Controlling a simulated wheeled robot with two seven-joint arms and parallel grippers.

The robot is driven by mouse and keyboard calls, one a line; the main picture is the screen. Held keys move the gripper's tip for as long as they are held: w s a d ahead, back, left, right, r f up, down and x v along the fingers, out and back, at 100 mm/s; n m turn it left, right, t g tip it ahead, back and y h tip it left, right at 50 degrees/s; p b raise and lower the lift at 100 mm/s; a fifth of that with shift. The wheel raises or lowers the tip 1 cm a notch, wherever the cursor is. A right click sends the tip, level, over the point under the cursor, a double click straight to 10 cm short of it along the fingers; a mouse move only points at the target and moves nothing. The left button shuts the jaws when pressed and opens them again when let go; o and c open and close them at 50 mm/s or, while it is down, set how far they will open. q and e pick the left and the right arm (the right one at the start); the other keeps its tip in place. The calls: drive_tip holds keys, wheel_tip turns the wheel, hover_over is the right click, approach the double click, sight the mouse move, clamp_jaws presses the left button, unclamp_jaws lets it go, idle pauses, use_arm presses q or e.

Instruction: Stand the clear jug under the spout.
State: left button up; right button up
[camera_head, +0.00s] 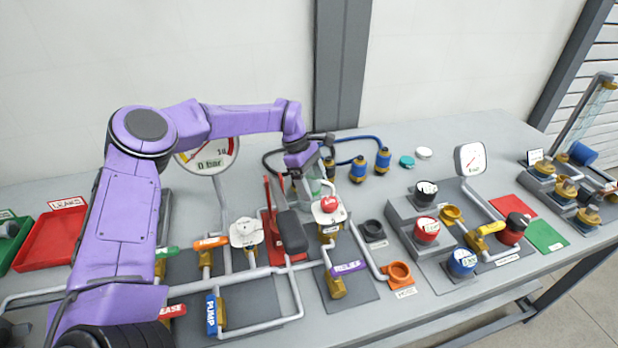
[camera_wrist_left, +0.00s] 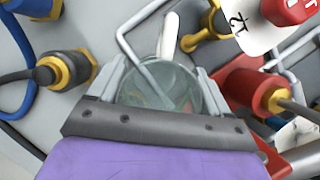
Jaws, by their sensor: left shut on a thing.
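The clear jug (camera_wrist_left: 178,85) is between the fingers of my left gripper (camera_wrist_left: 159,78) in the wrist view, seen from above. In the head view the jug (camera_head: 316,187) is a small greenish, see-through shape, partly hidden by the gripper (camera_head: 308,176). My left gripper is shut on it, behind the white plate with the red knob. A pale spout (camera_wrist_left: 169,35) shows right by the jug's far rim in the wrist view; I cannot tell whether its end is over the jug's mouth. My right gripper is not in view.
Blue-and-brass fittings with hoses (camera_head: 358,168) stand right of the jug. A dial gauge (camera_head: 207,157) is at left. Clear bench lies at the back right.

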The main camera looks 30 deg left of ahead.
use_arm(q)
drive_tip(key=shift+f, duration=0.15)
drive_tip(key=shift+f+b, duration=0.15)
drive_tip(key=shift+b, duration=0.15)
drive_tip(key=o, duration=1)
drive_tip(key=shift+r, duration=0.2)
